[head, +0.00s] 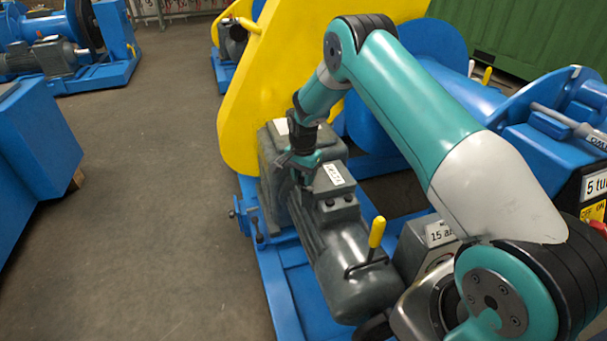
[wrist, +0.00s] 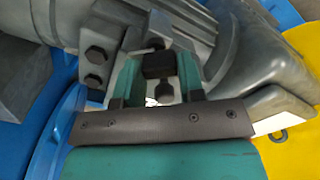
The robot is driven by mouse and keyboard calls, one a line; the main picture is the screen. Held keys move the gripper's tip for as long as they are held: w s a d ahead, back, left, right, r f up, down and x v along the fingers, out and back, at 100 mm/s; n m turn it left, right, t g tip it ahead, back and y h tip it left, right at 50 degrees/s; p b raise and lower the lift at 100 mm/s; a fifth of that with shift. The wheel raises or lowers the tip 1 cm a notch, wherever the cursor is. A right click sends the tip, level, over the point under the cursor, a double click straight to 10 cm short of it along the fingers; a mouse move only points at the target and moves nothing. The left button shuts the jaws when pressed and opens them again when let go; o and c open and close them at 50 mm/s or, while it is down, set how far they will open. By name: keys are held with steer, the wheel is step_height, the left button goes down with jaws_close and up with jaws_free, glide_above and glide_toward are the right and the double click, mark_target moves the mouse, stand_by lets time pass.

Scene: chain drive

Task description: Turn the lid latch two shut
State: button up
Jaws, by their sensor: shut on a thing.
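The grey motor (head: 340,245) has a terminal box lid (head: 325,178) with a white label and dark fittings on its near side. My gripper (head: 303,172) reaches down at the left end of this lid, and its own arm partly hides the spot. In the wrist view my gripper (wrist: 158,72) has its two teal fingers on either side of a small dark latch block (wrist: 158,64), shut on it. I take this block for lid latch two; no number is readable. A dark bolt-like piece (wrist: 165,93) sits just below it. The latch's exact turn cannot be told.
A yellow chain guard (head: 262,85) rises behind the motor. A yellow-handled lever (head: 377,233) stands up beside the motor. A blue frame (head: 275,290) runs under it. Bare grey floor (head: 160,190) lies open to the left.

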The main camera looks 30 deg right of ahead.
steer(key=n, duration=0.5)
steer(key=shift+s+a+n+p, duration=0.1)
steer(key=shift+n+p, duration=0.2)
steer(key=shift+p, duration=0.1)
steer(key=n, duration=0.4)
steer(key=shift+s+n, duration=0.1)
steer(key=shift+n, duration=0.5)
steer(key=o, duration=0.9)
steer(key=shift+o, duration=0.2)
